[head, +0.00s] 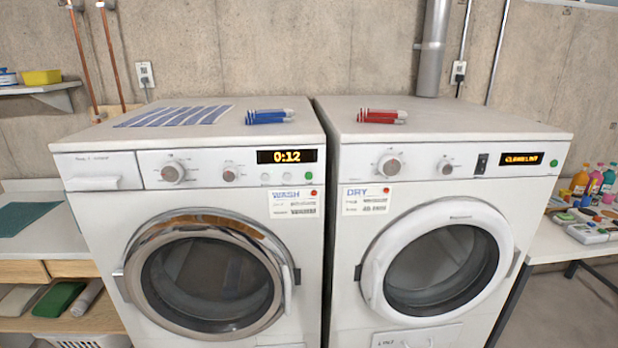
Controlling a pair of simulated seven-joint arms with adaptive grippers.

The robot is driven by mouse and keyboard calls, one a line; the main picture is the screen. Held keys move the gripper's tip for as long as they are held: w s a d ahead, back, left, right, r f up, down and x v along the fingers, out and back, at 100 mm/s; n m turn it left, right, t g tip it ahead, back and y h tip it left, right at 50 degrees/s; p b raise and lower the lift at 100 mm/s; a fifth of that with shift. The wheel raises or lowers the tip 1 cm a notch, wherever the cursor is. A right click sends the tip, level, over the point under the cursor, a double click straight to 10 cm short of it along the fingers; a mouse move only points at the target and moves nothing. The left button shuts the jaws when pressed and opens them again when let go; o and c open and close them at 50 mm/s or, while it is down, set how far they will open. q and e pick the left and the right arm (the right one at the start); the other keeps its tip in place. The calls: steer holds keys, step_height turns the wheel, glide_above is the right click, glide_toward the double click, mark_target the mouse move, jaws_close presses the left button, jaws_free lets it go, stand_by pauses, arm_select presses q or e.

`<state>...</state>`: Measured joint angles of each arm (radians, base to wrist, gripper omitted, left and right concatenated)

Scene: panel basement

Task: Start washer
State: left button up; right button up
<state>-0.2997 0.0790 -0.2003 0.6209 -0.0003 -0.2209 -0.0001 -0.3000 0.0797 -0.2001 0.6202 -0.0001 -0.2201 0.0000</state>
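The washer (88,234) is the white machine on the left, with a "WASH" label (287,195). Its orange display (287,156) reads 0:12. Its panel has two knobs, a larger one (172,172) and a smaller one (230,173), and small round buttons (277,178) below the display. A small green dot (308,176) and a red one (313,193) show at the right. The round chrome-rimmed door (207,270) looks shut, with a handle at its right. A detergent drawer (97,171) is at the upper left. Neither gripper is in view.
A white dryer (345,240) labelled "DRY" stands close on the right. A striped cloth (175,116), a blue item (269,117) and a red item (381,116) lie on the machine tops. Shelving is at left; a table with bottles (595,182) is at right.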

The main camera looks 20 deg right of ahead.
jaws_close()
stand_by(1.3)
